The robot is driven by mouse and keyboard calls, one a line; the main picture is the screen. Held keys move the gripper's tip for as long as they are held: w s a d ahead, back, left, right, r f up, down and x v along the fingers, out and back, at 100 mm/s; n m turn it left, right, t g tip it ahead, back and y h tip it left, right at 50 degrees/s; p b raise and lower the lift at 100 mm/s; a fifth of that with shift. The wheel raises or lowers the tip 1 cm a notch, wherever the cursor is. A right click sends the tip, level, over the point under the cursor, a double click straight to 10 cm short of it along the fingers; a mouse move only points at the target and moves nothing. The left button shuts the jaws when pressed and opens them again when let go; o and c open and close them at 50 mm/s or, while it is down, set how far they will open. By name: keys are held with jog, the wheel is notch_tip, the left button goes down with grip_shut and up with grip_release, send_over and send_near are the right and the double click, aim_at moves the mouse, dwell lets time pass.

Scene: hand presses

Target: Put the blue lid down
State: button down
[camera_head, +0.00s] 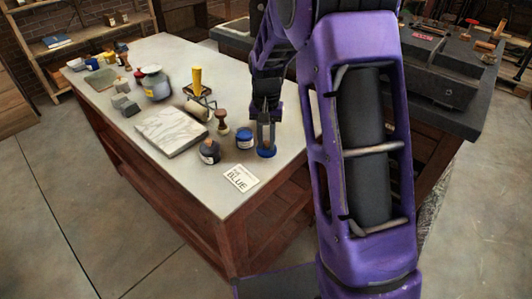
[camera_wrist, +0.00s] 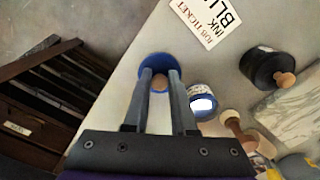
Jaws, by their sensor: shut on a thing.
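The blue lid (camera_wrist: 158,60) is a round disc with a wooden knob. It is between the fingertips of my gripper (camera_wrist: 160,80), which is shut on the knob. In the head view the lid (camera_head: 266,153) is under my gripper (camera_head: 266,126), at or just above the worktop. I cannot tell whether it touches. The jar with the blue top (camera_head: 245,139) stands just left of the lid; in the wrist view this jar (camera_wrist: 203,96) is close to the right finger, with a bright patch on top. The lid's knob is partly hidden by the fingers.
A job ticket reading BLUE (camera_head: 241,178) lies near the table corner.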

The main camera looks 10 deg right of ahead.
aim_at(266, 146)
jog(key=shift+f+b, duration=0.3)
jog(key=shift+f, duration=1.75)
jog(key=shift+f, duration=0.1)
jog(key=c, duration=0.7)
grip_release()
jog(key=shift+c, duration=0.2)
notch_tip(266, 146, up, 12)
jog(key=shift+r+p, duration=0.1)
jog(key=shift+p, duration=0.9)
jog(key=shift+w, duration=0.1)
